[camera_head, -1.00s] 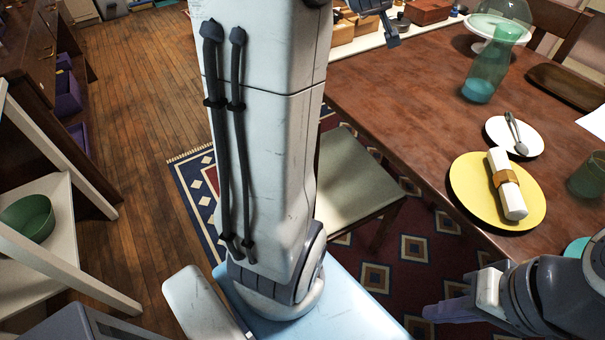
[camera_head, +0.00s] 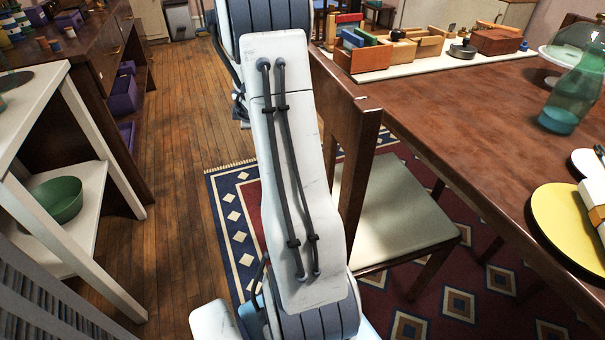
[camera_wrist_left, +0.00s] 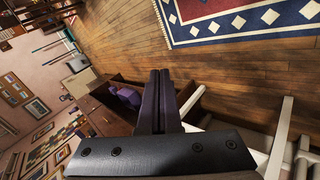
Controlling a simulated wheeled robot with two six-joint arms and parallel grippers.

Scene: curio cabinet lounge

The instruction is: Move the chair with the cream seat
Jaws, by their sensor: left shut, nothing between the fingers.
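The chair with the cream seat (camera_head: 395,215) stands beside the table in the head view. Its brown wooden back faces me, and its left part is hidden behind my left arm. The seat's right edge lies close to the table's side. My left arm rises through the middle of the head view, in front of the chair, but its gripper does not show there. In the left wrist view my left gripper (camera_wrist_left: 160,76) is shut and empty, with open floor and a cabinet beyond it. The chair does not show in that view. My right gripper is not in view.
The wooden table (camera_head: 465,110) fills the right side, holding a yellow plate (camera_head: 570,220) and a green glass vase (camera_head: 572,95). A white shelf (camera_head: 90,215) with a green bowl (camera_head: 57,199) stands left. Bare floor (camera_head: 180,160) lies between. A patterned rug (camera_head: 235,215) lies under the chair.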

